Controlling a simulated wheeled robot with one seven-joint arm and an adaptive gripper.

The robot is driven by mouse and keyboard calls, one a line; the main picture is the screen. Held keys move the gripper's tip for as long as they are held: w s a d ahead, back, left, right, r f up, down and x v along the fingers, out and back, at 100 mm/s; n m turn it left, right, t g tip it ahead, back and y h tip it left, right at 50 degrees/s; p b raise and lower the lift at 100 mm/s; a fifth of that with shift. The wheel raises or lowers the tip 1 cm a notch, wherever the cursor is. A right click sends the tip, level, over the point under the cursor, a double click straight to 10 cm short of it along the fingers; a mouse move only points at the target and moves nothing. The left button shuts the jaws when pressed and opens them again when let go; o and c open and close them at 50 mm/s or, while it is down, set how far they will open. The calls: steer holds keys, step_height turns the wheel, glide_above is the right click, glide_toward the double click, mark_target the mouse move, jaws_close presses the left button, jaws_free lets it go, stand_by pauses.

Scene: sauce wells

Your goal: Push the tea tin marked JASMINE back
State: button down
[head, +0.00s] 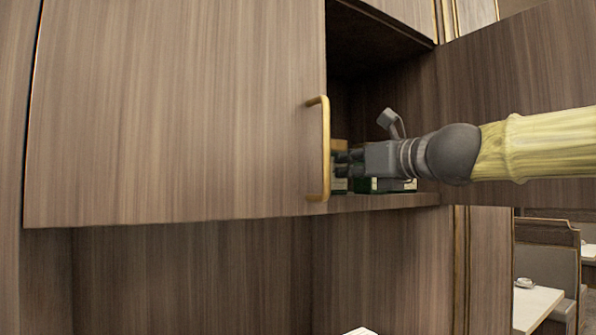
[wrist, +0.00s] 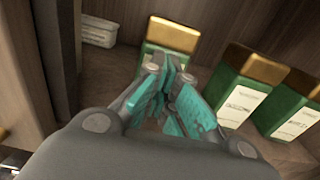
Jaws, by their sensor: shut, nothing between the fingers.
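Several green tea tins with gold lids and pale labels stand inside the cupboard. In the wrist view one tin (wrist: 172,36) is straight ahead of my gripper (wrist: 172,68), at its fingertips; whether they touch I cannot tell. Two more tins, a middle one (wrist: 240,92) and one at the right edge (wrist: 296,112), stand to the right. Label text is too small to read, so I cannot tell which is JASMINE. My gripper's fingers are together with nothing between them. In the head view my gripper (head: 345,165) reaches into the cupboard opening and partly hides the tins (head: 395,185).
A closed wooden door (head: 180,110) with a brass handle (head: 325,150) covers the cupboard's left side, close to my fingers. An open door (head: 520,80) stands at the right, behind my arm. A small pale box (wrist: 98,31) sits at the back left.

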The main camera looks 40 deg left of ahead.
steer(key=shift+p+x, duration=1.3)
steer(key=shift+x, duration=5.7)
steer(key=shift+b+v, duration=0.8)
steer(key=shift+v, duration=5.35)
steer(key=shift+a, duration=0.1)
steer(key=shift+w, duration=0.1)
